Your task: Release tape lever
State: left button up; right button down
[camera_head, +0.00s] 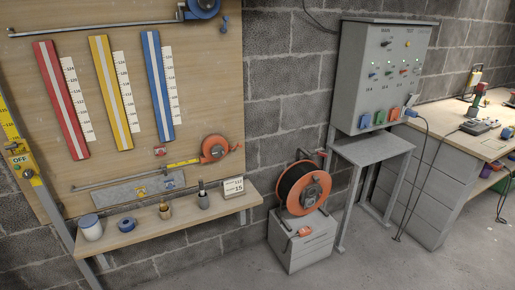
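An orange tape reel (214,148) is mounted low on the right of the wooden wall board. A short yellow piece of tape (183,163) shows at its left, along a long thin grey bar (125,177). A small part sticks out at the reel's right side; I cannot tell whether it is the lever. A blue tape reel (203,8) sits at the top of the board, with a small blue handle-like part (224,24) below it at its right. A lever's position is too small to read on either reel. Neither of my grippers is in view.
A narrow wooden shelf (165,222) under the board holds a white jar, blue tape, small cups and a calendar block. An orange cable reel (304,188) stands on a grey box (300,247). A grey electrical cabinet (383,75) and workbench stand right. Open floor lies front right.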

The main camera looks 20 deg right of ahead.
aim_at(239, 144)
jog(key=z, duration=0.85)
jog(key=i, duration=1.7)
jog(key=u, duration=0.85)
